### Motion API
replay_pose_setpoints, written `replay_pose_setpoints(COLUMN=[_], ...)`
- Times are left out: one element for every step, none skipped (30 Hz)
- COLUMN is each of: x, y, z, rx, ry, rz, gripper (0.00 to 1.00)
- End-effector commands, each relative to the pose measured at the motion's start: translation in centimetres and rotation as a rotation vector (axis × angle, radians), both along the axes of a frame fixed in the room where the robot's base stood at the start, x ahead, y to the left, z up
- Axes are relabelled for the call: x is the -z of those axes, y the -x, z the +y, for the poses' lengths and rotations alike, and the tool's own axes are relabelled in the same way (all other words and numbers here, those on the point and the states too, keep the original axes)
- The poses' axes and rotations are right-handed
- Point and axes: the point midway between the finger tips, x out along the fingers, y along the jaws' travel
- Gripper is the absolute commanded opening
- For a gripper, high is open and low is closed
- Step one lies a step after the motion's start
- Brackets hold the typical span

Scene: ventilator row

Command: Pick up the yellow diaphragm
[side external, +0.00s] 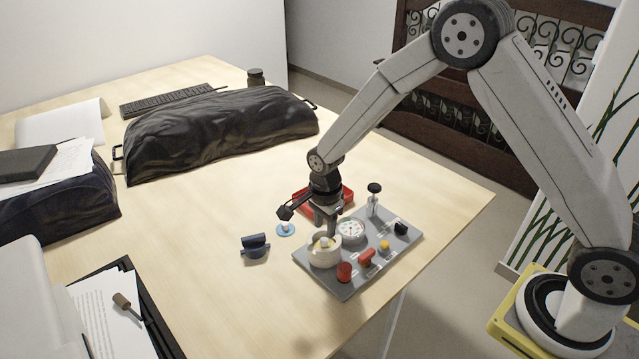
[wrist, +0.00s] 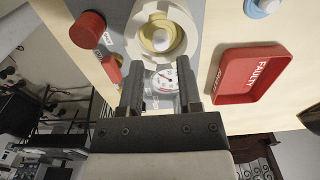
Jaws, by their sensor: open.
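The yellow diaphragm (wrist: 160,38), a pale yellow disc with a white stud in its middle, sits inside a round cream housing (wrist: 139,22) in the wrist view. In the side view the housing (side external: 323,257) stands at the left corner of the grey panel (side external: 345,287), with a bit of yellow (side external: 324,242) showing in its mouth. My gripper (side external: 325,232) points down just above the housing. In the wrist view my gripper (wrist: 160,72) has its two fingers apart with nothing held between them; the diaphragm lies beyond the fingertips.
The panel carries a dial gauge (side external: 352,231), red knobs (side external: 345,271), a yellow knob (side external: 384,246) and an upright black-topped lever (side external: 374,198). A red tray marked FAULTY (wrist: 245,73) lies behind my gripper. A blue disc (side external: 285,230) and a dark blue part (side external: 255,246) lie left on open table.

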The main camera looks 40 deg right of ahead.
Motion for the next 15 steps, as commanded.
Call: replay_pose_setpoints(x=[0.5, 0.8, 1.2, 1.6, 1.9, 2.3, 2.6, 2.9, 3.3, 3.5, 3.8, 4.0, 4.1, 4.2, 4.3], y=[0.0, 0.0, 0.0, 0.0, 0.0, -0.1, -0.1, -0.1, -0.1, -0.1, -0.1, -0.1, -0.1, -0.1, -0.1], z=[0.0, 0.0, 0.0, 0.0, 0.0, 0.0, 0.0, 0.0, 0.0, 0.0, 0.1, 0.1, 0.1, 0.1, 0.1], rx=[0.000, 0.000, 0.000, 0.000, 0.000, 0.000, 0.000, 0.000, 0.000, 0.000, -0.001, -0.001, -0.001, -0.001, -0.001], ry=[0.000, 0.000, 0.000, 0.000, 0.000, 0.000, 0.000, 0.000, 0.000, 0.000, -0.001, -0.001, -0.001, -0.001, -0.001], rz=[0.002, 0.002, 0.004, 0.004, 0.003, 0.003, 0.003, 0.003, 0.002, 0.001, 0.000, 0.000, 0.000, 0.000, -0.001], gripper=[0.44, 0.44, 0.44, 0.44, 0.44, 0.44, 0.44, 0.44, 0.44, 0.44, 0.44, 0.44, 0.44, 0.44, 0.44])
